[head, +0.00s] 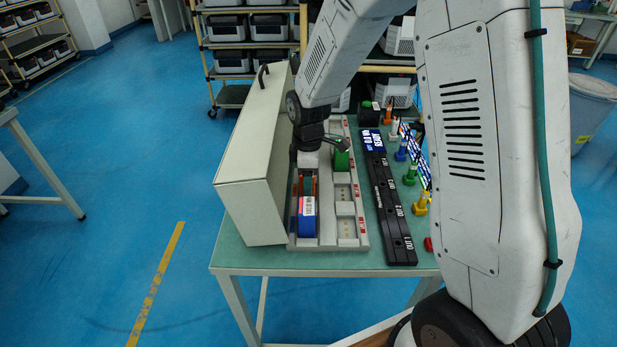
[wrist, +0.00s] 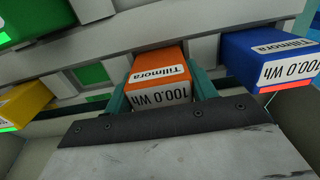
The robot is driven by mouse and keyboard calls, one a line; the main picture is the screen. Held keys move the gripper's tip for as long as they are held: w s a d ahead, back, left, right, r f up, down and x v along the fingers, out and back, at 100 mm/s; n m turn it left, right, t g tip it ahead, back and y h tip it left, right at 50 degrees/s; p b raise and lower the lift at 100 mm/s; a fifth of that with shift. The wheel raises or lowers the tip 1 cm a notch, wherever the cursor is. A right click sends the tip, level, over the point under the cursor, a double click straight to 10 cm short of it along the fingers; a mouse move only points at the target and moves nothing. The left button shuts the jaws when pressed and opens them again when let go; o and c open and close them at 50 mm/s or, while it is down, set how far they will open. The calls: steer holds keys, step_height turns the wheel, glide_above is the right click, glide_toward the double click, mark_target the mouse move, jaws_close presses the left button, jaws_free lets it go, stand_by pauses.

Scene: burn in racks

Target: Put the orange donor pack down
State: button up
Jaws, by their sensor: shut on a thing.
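The orange donor pack (wrist: 160,68), marked "Tillmora" and "100.0 Wh", is between the teal fingers of my gripper (wrist: 158,88) in the wrist view. The fingers are shut on its two sides. In the head view my gripper (head: 308,180) points down over the left column of the grey rack (head: 360,236), and only a little orange shows there. A blue pack (head: 308,222) sits in front of it in the same column; it also shows at the right of the wrist view (wrist: 268,62). I cannot tell whether the orange pack touches the rack.
A green pack (head: 342,160) sits in the right column, with empty bays in front of it. A yellow pack (wrist: 24,104) shows in the wrist view. A tall pale box (head: 245,165) stands close at left. A black labelled strip (head: 390,205) and coloured pegs (head: 410,175) are at right.

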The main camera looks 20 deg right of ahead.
steer(key=shift+f, duration=0.15)
steer(key=o, duration=1.4)
step_height(320, 180, up, 12)
steer(key=shift+f, duration=0.1)
steer(key=s+d+r+m, duration=0.1)
steer(key=s+r+m, duration=0.2)
steer(key=s+r, duration=0.35)
steer(key=s+d+r+m, duration=0.1)
steer(key=s+r+m, duration=0.3)
steer(key=s, duration=0.5)
steer(key=s+d+m+t, duration=0.1)
steer(key=s+m, duration=0.5)
steer(key=s, duration=0.8)
steer(key=shift+s+r+m, duration=0.3)
steer(key=shift+r, duration=0.1)
